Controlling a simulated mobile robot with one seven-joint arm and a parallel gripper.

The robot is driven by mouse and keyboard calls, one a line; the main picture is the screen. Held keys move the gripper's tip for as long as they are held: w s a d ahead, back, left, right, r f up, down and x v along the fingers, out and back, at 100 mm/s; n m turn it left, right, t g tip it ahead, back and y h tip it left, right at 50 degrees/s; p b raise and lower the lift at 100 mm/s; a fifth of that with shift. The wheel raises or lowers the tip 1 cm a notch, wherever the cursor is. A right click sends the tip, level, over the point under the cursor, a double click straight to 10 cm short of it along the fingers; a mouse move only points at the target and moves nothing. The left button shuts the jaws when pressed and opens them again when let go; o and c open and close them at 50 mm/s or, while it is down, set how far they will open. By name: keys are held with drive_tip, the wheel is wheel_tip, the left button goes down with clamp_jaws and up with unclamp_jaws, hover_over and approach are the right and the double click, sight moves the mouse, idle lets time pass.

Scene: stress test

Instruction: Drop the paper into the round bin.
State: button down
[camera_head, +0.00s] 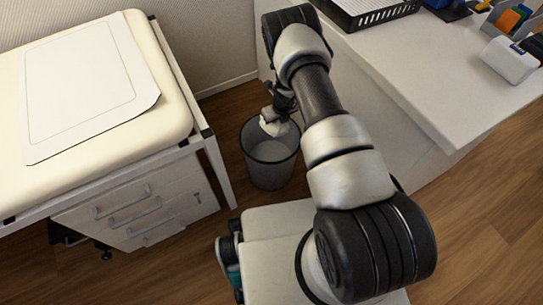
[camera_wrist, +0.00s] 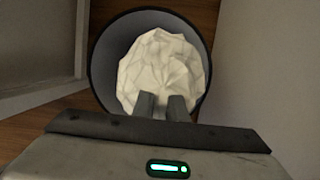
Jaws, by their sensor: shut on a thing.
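A crumpled white paper ball (camera_wrist: 160,70) is held between the fingertips of my gripper (camera_wrist: 162,105), which is shut on it. In the wrist view the ball lies in front of the round bin (camera_wrist: 107,50), within the outline of its dark rim. In the head view the paper (camera_head: 274,127) shows at the mouth of the round grey bin (camera_head: 270,172), which stands upright on the wooden floor. My gripper (camera_head: 277,115) is above the bin's opening, partly hidden by my arm. The exact height of the ball over the rim is hard to tell.
A cream padded table (camera_head: 100,135) with a white sheet (camera_head: 80,80) and a drawer unit (camera_head: 140,215) stands left of the bin. A white desk (camera_head: 400,70) stands to the right, with a black tray (camera_head: 370,10) and a white box (camera_head: 510,60) on it.

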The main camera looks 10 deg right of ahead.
drive_tip(key=c, duration=1.7)
unclamp_jaws()
drive_tip(key=shift+r, duration=0.1)
drive_tip(key=p+v, duration=0.5)
drive_tip(key=v, duration=1.2)
drive_tip(key=shift+s+r, duration=0.1)
drive_tip(key=shift+s, duration=0.05)
